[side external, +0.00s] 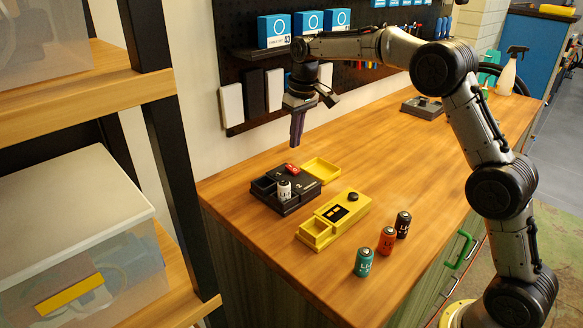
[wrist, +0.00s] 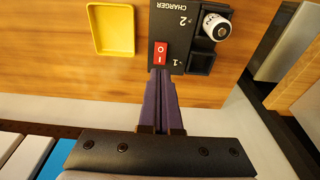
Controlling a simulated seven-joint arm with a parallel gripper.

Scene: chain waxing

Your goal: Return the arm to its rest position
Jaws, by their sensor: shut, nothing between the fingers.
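My gripper (side external: 297,130) hangs above the back of the black charger (side external: 287,208), pointing down, its fingers closed together with nothing between them. In the wrist view the purple fingers (wrist: 163,75) are shut, and their tips appear just below the red switch (wrist: 161,53) in the picture. The switch shows on the charger in the side view too (side external: 292,169). A white battery (side external: 284,189) stands in one charger bay; it also shows in the wrist view (wrist: 216,26). My arm reaches in from the right over the bench.
A yellow device (side external: 347,212) with an open compartment lies beside the charger, and a yellow tray (side external: 322,168) lies behind it. A pegboard wall with a shelf rises behind. The bench's (side external: 425,150) right side is mostly clear.

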